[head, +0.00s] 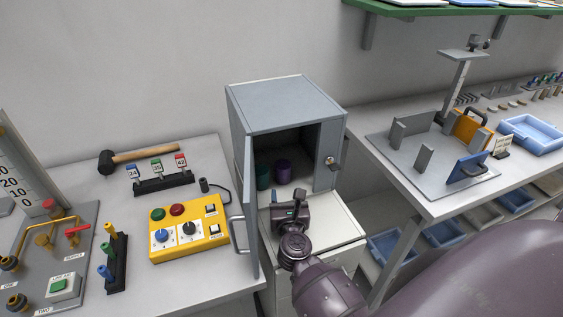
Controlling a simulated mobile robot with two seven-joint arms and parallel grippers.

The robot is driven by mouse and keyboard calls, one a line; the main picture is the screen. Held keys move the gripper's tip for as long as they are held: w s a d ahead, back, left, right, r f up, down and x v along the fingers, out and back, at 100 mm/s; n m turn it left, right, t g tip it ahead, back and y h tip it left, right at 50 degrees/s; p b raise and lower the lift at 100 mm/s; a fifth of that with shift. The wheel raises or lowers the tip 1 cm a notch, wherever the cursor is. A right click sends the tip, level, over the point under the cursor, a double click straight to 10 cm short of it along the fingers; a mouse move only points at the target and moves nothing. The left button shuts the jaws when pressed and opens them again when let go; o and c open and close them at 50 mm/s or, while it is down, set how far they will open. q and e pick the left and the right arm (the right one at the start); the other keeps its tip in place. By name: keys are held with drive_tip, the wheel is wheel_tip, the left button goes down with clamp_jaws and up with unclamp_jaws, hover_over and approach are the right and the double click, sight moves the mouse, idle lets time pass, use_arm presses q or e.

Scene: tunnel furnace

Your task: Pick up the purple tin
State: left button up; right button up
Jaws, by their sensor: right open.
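The purple tin (283,171) stands upright inside the open grey cabinet, towards the middle of its floor. A green tin (262,177) stands just left of it, deeper in shadow. My right gripper (291,196) is in front of the cabinet opening, a little below and nearer than the purple tin. It is open, and I see nothing between its fingers. It is apart from both tins. My left gripper is not in view.
The grey cabinet (276,104) has its door (250,205) swung open on the left. On the left table are a yellow control box (187,249) and a mallet (139,159). The right table (437,205) holds a fixture and a blue tray (531,135).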

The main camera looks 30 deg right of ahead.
sight(284, 170)
drive_tip(key=shift+w+d+r, duration=0.1)
drive_tip(key=shift+w, duration=0.1)
drive_tip(key=x, duration=0.4)
drive_tip(key=shift+p+x, duration=0.4)
drive_tip(key=shift+x, duration=2.75)
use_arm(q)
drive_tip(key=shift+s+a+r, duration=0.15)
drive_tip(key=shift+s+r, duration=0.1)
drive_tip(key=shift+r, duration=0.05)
use_arm(e)
drive_tip(key=shift+r, duration=0.2)
drive_tip(key=c, duration=0.6)
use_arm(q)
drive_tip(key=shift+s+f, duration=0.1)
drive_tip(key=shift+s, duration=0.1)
use_arm(e)
drive_tip(key=shift+c, duration=0.2)
